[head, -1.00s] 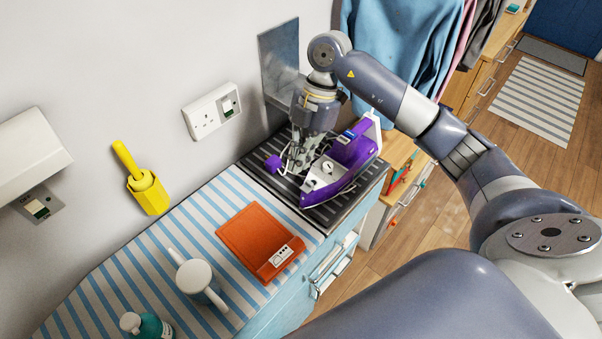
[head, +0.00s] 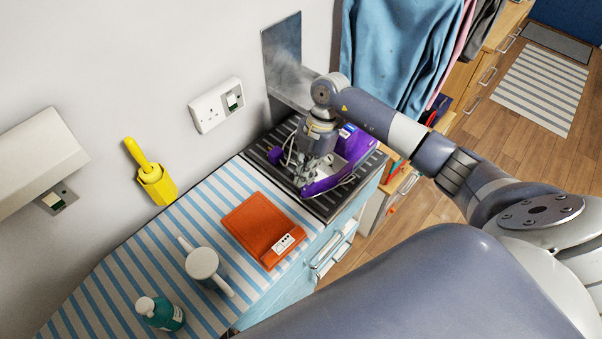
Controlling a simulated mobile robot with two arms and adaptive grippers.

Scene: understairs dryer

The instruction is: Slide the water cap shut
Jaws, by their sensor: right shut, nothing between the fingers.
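A purple iron (head: 352,146) lies on the black ribbed mat (head: 272,148) at the far end of the counter. My right gripper (head: 306,178) points down over the iron's front part, its fingers shut with nothing seen between them. The gripper and wrist cover much of the iron. The water cap cannot be made out, so I cannot tell whether it is open or whether the fingers touch it. My left gripper is out of view.
A socket (head: 216,105) and yellow holder (head: 155,184) are on the wall. A blue garment (head: 395,50) hangs behind my right arm.

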